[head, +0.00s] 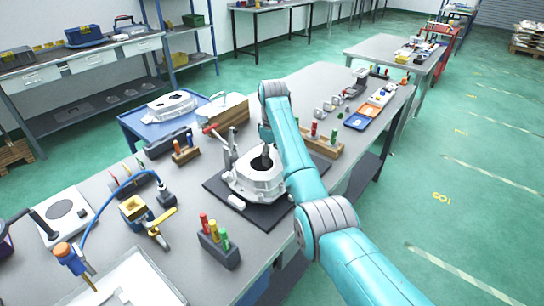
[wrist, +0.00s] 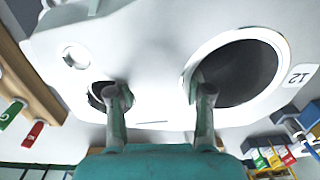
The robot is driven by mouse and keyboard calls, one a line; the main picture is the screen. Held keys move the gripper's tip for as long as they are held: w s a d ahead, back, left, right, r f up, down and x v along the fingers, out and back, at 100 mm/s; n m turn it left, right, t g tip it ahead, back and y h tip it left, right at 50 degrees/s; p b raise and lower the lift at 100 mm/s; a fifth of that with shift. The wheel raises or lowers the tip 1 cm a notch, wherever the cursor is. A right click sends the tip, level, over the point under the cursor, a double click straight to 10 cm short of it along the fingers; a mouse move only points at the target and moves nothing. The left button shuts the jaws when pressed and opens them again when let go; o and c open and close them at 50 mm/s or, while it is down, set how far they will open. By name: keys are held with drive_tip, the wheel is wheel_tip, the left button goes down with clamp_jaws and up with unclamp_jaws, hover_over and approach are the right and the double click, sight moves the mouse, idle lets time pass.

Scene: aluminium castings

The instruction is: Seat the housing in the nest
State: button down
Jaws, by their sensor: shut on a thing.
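The housing (head: 258,184) is a pale grey casting with round bores, in the middle of the near bench in the head view. It fills the upper part of the wrist view (wrist: 150,60), with a large bore, a smaller hole and a "12" label. My gripper (wrist: 163,92) is shut on the wall between these openings, one finger at each. In the head view my gripper (head: 266,151) is at the housing's top, partly behind my arm. The nest's dark base plate (head: 268,215) lies under the housing. I cannot tell whether the housing touches the nest.
An upright clamp-like part (head: 229,150) stands close behind the housing. A second casting (head: 172,105) lies on a blue cart at the back left. Wooden and dark racks with coloured plugs (head: 218,245) stand around the plate. Blue and orange trays (head: 362,121) lie toward the far right.

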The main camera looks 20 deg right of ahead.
sight(272, 153)
drive_tip(key=shift+f, duration=1.35)
idle(0.6)
drive_tip(key=shift+c, duration=2.1)
unclamp_jaws()
drive_tip(key=shift+o, duration=0.2)
drive_tip(key=shift+f, duration=0.1)
drive_tip(key=shift+f, duration=0.1)
drive_tip(key=shift+r, duration=3.85)
